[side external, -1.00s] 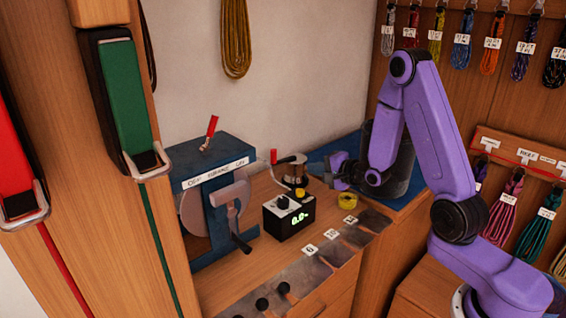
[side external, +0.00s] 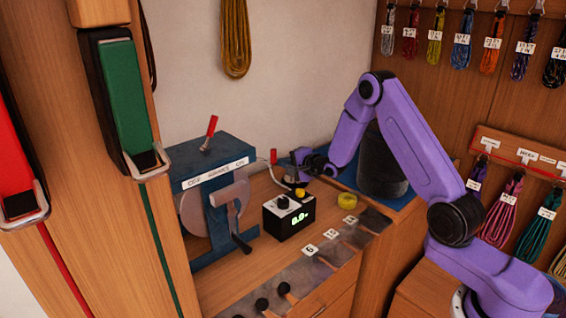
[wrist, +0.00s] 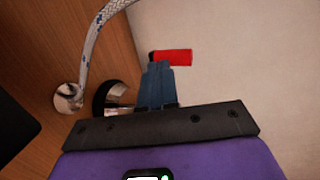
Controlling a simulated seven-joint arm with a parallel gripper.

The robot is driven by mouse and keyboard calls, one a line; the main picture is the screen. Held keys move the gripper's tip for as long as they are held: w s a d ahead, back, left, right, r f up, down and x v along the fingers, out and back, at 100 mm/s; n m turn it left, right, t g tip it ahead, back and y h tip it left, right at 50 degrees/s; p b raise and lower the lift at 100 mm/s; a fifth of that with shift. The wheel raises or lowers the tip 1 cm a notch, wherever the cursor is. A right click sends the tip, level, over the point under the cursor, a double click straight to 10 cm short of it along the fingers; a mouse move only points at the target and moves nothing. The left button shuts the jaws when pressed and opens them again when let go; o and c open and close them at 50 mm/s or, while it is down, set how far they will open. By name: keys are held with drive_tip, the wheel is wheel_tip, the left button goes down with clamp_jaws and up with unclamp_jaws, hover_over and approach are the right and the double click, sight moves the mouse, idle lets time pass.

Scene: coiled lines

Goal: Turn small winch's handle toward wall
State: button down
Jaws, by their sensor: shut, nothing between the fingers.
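The small winch's red handle grip (side external: 273,156) stands upright near the back wall, behind the black display box. In the wrist view the red grip (wrist: 174,57) lies just beyond my fingertips, beside the pale wall. My gripper (side external: 288,162) is at the winch, on the right of the handle. In the wrist view its blue fingers (wrist: 158,72) are together with nothing between them. They overlap the handle's lower end, and I cannot tell whether they touch it. The winch's dark drum (wrist: 108,97) is partly hidden behind the fingers and hand.
A blue brake unit (side external: 215,165) with a red lever and a crank stands left. A dark bin (side external: 384,165) is right. A rope (wrist: 95,40) crosses near the hand.

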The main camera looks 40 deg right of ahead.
sight(272, 157)
drive_tip(key=shift+w, duration=0.55)
drive_tip(key=shift+a, duration=0.1)
drive_tip(key=shift+w+a+m+h, duration=0.3)
drive_tip(key=shift+w+m+h, duration=0.6)
drive_tip(key=shift+h, duration=0.4)
drive_tip(key=w+m+g+h, duration=0.1)
drive_tip(key=m+h, duration=0.1)
drive_tip(key=w+m+h, duration=0.2)
drive_tip(key=shift+w+g+h, duration=0.1)
drive_tip(key=shift+g+h, duration=0.3)
drive_tip(key=w+d, duration=0.4)
drive_tip(key=w, duration=0.2)
drive_tip(key=shift+d, duration=0.35)
drive_tip(key=shift+d, duration=0.1)
